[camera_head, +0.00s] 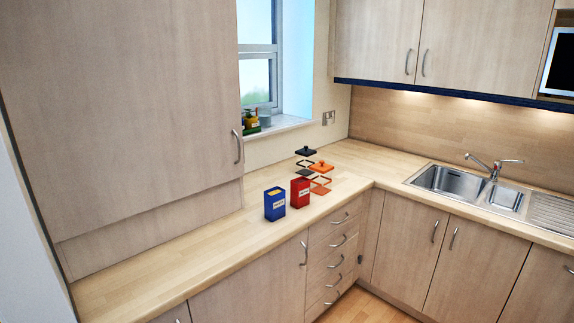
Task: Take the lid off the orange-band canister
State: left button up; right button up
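The orange-band canister (320,180) stands upright on the wooden counter near the inner corner, just behind and right of a red box. Its walls look clear, so mainly its orange band, base and lid show. The orange lid (321,167) with a small knob is at its top; whether it is seated tightly is too small to tell. A similar canister with a dark lid (306,151) and dark band stands just behind it to the left; its lower part is partly hidden by the red box. Neither of my grippers is in view.
A red box (300,192) and a blue box (274,205) stand in front of the canisters. The counter (190,265) is bare to the left. A sink (450,181) with a tap is at right. Small items (252,122) sit on the windowsill.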

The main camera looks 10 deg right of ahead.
aim_at(320, 167)
jog(key=i+l+u, duration=0.4)
jog(key=l+u, duration=0.2)
jog(key=i+l+u, duration=0.15)
jog(key=l+u, duration=0.2)
